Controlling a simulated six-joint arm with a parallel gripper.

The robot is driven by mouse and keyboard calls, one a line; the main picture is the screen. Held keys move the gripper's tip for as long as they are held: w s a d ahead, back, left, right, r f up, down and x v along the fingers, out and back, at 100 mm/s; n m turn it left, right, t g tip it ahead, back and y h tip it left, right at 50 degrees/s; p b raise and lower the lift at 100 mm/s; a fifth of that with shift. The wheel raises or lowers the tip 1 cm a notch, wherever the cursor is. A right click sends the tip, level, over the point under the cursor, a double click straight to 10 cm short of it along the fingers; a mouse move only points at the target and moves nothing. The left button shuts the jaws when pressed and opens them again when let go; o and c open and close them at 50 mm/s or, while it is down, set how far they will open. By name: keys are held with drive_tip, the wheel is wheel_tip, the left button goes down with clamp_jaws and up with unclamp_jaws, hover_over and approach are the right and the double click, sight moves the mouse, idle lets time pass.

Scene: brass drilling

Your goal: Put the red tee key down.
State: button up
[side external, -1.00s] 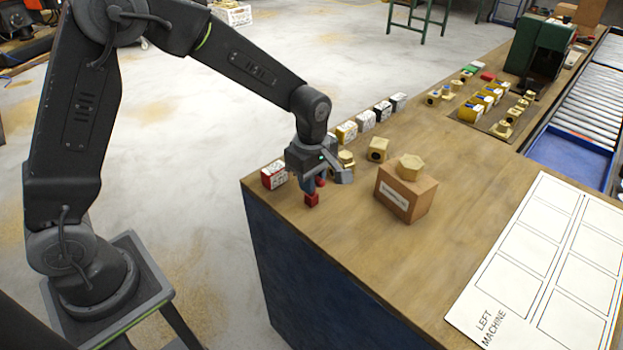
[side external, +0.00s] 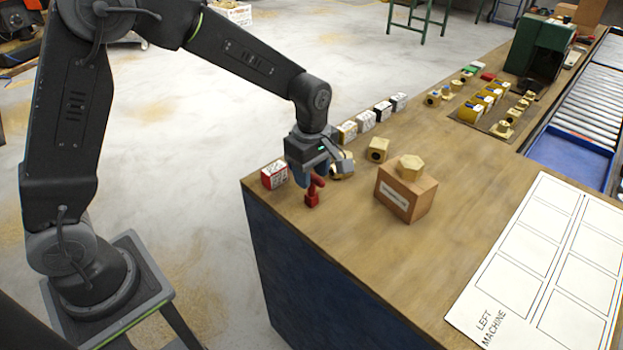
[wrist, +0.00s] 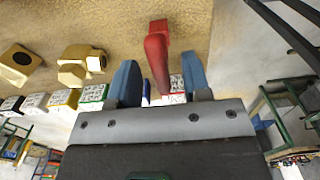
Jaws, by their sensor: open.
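The red tee key (side external: 312,196) stands on the wooden bench near its front left corner, with its red block end down. It also shows in the wrist view (wrist: 156,50), between the two blue fingers and with space on both sides. My gripper (wrist: 159,64) is open around the upper part of the key. In the side view my gripper (side external: 317,177) hangs just above the bench, and its fingers partly hide the key's top.
A red-and-white box (side external: 274,175) stands close to the left of the key. A cardboard box (side external: 406,193) with a brass hex piece (side external: 410,167) on top stands to the right. The bench front is clear.

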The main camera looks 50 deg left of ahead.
wheel_tip(320, 180, up, 9)
drive_tip(key=shift+r, duration=0.1)
drive_tip(key=s+a+r+m+t, duration=0.2)
drive_tip(key=s+m, duration=0.7)
drive_tip(key=s, duration=0.2)
drive_tip(key=s+a+r+m+t, duration=0.2)
drive_tip(key=s+r+m+t, duration=0.1)
drive_tip(key=s+m, duration=0.6)
drive_tip(key=shift+s+r+t, duration=0.3)
drive_tip(key=shift+s, duration=0.55)
